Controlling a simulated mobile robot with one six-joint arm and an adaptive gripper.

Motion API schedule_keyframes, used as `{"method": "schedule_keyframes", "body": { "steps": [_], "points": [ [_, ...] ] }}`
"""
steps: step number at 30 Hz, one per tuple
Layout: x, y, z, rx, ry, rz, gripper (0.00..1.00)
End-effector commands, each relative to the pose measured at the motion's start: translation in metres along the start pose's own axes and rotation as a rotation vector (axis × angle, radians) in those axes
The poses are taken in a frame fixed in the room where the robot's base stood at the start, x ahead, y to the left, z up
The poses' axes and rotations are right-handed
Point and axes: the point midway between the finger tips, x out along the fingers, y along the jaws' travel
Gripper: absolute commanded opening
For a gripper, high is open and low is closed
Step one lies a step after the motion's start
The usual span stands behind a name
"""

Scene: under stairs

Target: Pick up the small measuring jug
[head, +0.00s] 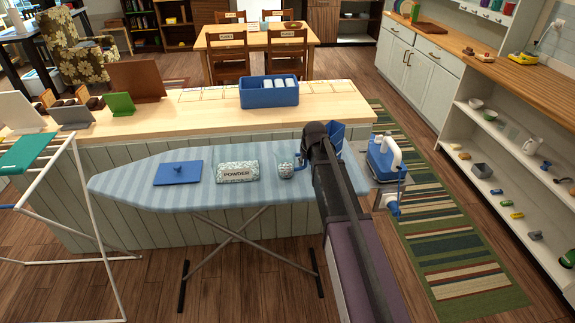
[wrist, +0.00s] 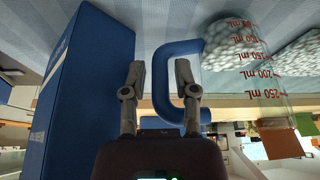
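The small measuring jug (head: 285,171) is clear, with red mL marks and a blue handle, and holds white grains. It stands on the striped ironing board (head: 125,182). In the wrist view the jug (wrist: 245,75) appears upside down at the right. My gripper (wrist: 159,72) is open, one finger on each side of the handle's upright bar. The right finger shows within the handle loop. A gap shows beside the bar, and whether a finger touches it I cannot tell. In the head view my arm hides the gripper.
A blue box (wrist: 75,85) stands close to my gripper's left finger in the wrist view; it also shows behind my arm in the head view (head: 336,136). A blue-white iron (head: 381,157) is at the right.

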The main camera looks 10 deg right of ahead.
Motion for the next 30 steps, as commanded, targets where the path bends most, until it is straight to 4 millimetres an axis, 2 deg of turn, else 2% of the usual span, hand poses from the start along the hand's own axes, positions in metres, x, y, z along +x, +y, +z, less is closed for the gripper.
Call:
{"method": "schedule_keyframes", "body": {
  "steps": [4, 5, 8, 9, 30],
  "points": [
    [0.0, 0.0001, 0.0, 0.0, 0.0, 0.0, 0.38],
    [0.0, 0.0001, 0.0, 0.0, 0.0, 0.0, 0.35],
    [0.0, 0.0001, 0.0001, 0.0, 0.0, 0.0, 0.05],
    [0.0, 0.0001, 0.0001, 0.0, 0.0, 0.0, 0.0],
    [-0.0024, -0.0004, -0.001, 0.0, 0.0, 0.0, 0.0]
  ]
}}
